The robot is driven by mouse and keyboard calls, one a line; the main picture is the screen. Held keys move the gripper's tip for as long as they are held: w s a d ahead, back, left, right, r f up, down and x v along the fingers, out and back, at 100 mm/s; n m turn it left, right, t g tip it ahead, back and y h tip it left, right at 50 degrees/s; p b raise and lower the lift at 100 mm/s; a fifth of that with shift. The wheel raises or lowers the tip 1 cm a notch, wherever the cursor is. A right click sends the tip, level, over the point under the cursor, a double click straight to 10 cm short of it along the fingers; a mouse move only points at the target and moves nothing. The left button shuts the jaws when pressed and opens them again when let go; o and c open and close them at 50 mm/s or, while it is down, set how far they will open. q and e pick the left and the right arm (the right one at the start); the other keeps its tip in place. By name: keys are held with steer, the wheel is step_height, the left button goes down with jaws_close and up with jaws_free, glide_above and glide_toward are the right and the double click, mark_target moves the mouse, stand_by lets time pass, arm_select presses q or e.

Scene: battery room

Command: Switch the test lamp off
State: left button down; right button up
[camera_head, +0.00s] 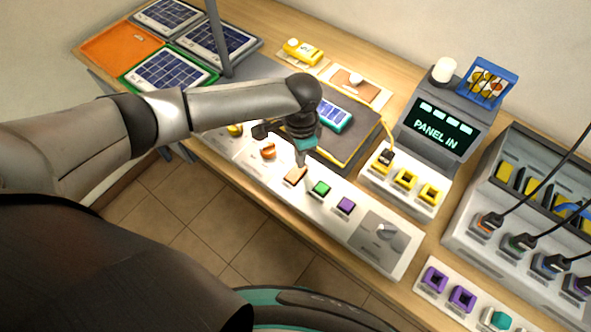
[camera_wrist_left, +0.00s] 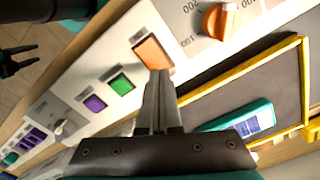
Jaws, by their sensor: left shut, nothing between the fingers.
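My left gripper (camera_head: 301,160) is shut and empty, its tips pointing down at the orange square button (camera_head: 295,175) on the white control strip (camera_head: 330,218). In the left wrist view, the tips (camera_wrist_left: 160,75) overlap the lower edge of the orange button (camera_wrist_left: 152,53); I cannot tell if they touch it. A green button (camera_head: 320,188) and a purple button (camera_head: 345,205) sit beside it. A white cylinder (camera_head: 444,70), perhaps a lamp, stands on the display unit reading "PANEL IN" (camera_head: 440,125); it looks unlit. My right gripper (camera_wrist_left: 18,60) appears open at the wrist view's left edge.
An orange dial (camera_head: 268,151) and a grey knob (camera_head: 386,230) are on the same strip. Behind it lies a dark yellow-edged mat with a teal meter (camera_head: 336,115). Yellow sockets (camera_head: 405,179) and a cabled rack (camera_head: 500,215) stand to the right. Solar panels (camera_head: 165,72) lie far left.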

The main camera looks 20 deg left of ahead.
arm_select(q)
steer(key=shift+f+b, duration=0.5)
steer(key=shift+f, duration=0.45)
stand_by(0.6)
step_height(320, 180, up, 7)
steer(key=p, duration=0.8)
stand_by(0.3)
stand_by(0.4)
